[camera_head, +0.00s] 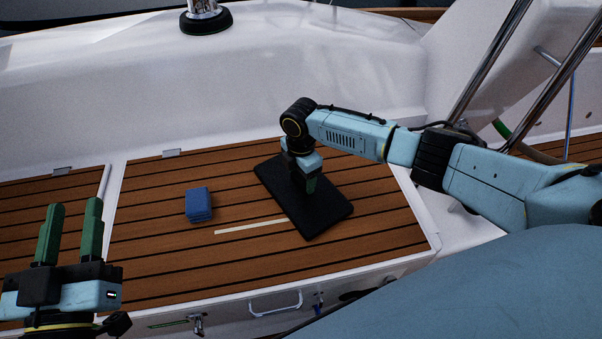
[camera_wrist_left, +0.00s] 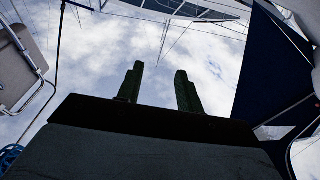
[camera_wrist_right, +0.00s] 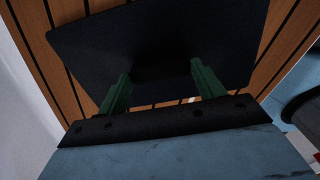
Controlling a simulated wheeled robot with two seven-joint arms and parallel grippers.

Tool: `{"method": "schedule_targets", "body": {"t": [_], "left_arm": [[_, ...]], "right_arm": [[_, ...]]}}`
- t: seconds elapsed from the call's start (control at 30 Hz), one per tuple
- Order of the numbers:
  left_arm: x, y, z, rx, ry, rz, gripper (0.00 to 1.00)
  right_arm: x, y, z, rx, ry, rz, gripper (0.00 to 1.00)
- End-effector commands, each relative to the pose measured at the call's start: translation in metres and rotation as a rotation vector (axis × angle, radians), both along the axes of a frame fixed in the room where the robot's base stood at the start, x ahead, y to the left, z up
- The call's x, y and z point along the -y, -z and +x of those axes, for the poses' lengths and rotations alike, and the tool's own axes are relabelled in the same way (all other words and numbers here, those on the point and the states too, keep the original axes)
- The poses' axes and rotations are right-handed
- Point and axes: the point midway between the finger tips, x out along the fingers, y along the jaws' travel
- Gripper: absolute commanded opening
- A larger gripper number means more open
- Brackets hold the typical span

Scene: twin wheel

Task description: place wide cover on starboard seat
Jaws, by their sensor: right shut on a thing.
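The wide cover, a black flat slab (camera_head: 328,211), lies at an angle on the slatted teak seat (camera_head: 150,255), right of its middle. It also fills the upper part of the right wrist view (camera_wrist_right: 90,50). My right gripper (camera_head: 306,186) points down at the slab's middle, shut on it; the exact grip is dark and partly hidden. In the right wrist view its green fingers (camera_wrist_right: 160,76) stand against the slab. My left gripper (camera_head: 74,206) is open and empty, fingers up, at the lower left; its wrist view (camera_wrist_left: 160,72) shows only sky between the fingers.
A small blue stack (camera_head: 199,204) sits on the seat left of the slab. A pale strip (camera_head: 250,227) lies between them. A white coaming (camera_head: 290,85) rises behind the seat. Steel rails (camera_head: 495,70) stand at the right. Bare teak lies left of the blue stack.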

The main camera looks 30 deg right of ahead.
Motion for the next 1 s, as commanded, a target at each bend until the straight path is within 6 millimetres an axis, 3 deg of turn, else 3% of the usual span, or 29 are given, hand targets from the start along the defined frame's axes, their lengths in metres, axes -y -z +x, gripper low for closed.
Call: {"method": "schedule_targets", "body": {"t": [0.1, 0.13, 0.3, 0.5, 0.57, 0.83, 1.0], "left_arm": [[0.000, 0.002, 0.000, 0.000, 0.000, 0.000, 0.36], [0.000, 0.002, 0.000, 0.000, 0.000, 0.000, 0.36], [0.000, 0.001, 0.000, -0.001, 0.000, 0.000, 0.36], [0.000, 0.001, 0.000, -0.001, 0.000, 0.000, 0.36], [0.000, 0.001, 0.000, -0.001, 0.000, 0.000, 0.36], [0.000, 0.000, 0.000, 0.006, 0.000, -0.002, 0.36], [0.001, -0.016, -0.003, 0.080, 0.005, -0.026, 0.36]], "right_arm": [[0.000, 0.003, 0.000, 0.001, 0.000, 0.001, 0.40], [0.000, 0.003, 0.000, 0.001, 0.000, 0.001, 0.69], [0.000, 0.002, 0.000, 0.001, 0.000, 0.000, 0.91], [0.000, 0.002, 0.000, 0.001, 0.000, 0.000, 0.93], [0.000, 0.003, 0.000, 0.000, 0.000, 0.000, 1.00], [0.000, 0.003, 0.000, 0.000, 0.000, 0.000, 1.00], [0.000, 0.002, 0.000, 0.000, 0.000, 0.000, 1.00]]}}
